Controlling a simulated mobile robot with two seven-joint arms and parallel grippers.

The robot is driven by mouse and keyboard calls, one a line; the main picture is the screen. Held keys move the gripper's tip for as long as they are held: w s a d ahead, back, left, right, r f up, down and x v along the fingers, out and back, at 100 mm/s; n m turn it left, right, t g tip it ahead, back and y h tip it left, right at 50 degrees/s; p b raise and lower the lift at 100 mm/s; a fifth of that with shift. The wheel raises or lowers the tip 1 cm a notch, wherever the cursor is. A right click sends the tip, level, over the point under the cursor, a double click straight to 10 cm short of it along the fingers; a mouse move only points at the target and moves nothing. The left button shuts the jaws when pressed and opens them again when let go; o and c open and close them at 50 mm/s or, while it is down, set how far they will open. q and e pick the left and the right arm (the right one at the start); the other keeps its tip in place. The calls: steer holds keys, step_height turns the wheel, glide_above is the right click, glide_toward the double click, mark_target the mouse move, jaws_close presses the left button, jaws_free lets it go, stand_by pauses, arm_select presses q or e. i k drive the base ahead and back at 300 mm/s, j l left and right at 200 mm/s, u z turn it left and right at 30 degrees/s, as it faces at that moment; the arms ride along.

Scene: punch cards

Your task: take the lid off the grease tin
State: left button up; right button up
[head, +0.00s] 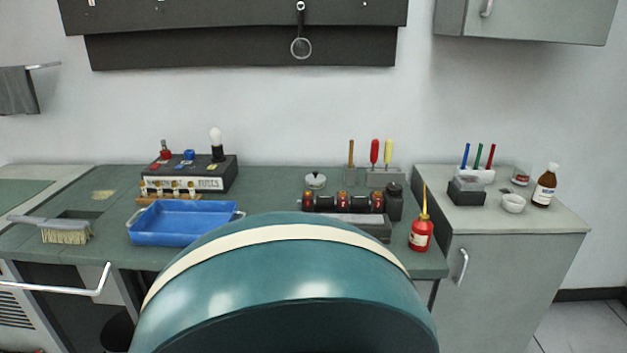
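A small round pale metal tin (315,181) with a knob-like top stands toward the back of the green workbench (270,185), right of the middle. It looks like the grease tin with its lid on, but it is too small to be certain. A small jar (521,175) with a red and white label stands on the right-hand cabinet. Neither of my grippers is in view.
A blue tray (180,222), a brush (62,230), a black device with a bulb (190,172), a dark roller unit (342,203) and a red oil can (421,232) stand on the bench. A large rounded teal shape hides its front middle edge.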

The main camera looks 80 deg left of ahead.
mark_target(315, 178)
steer(key=u, duration=2.8)
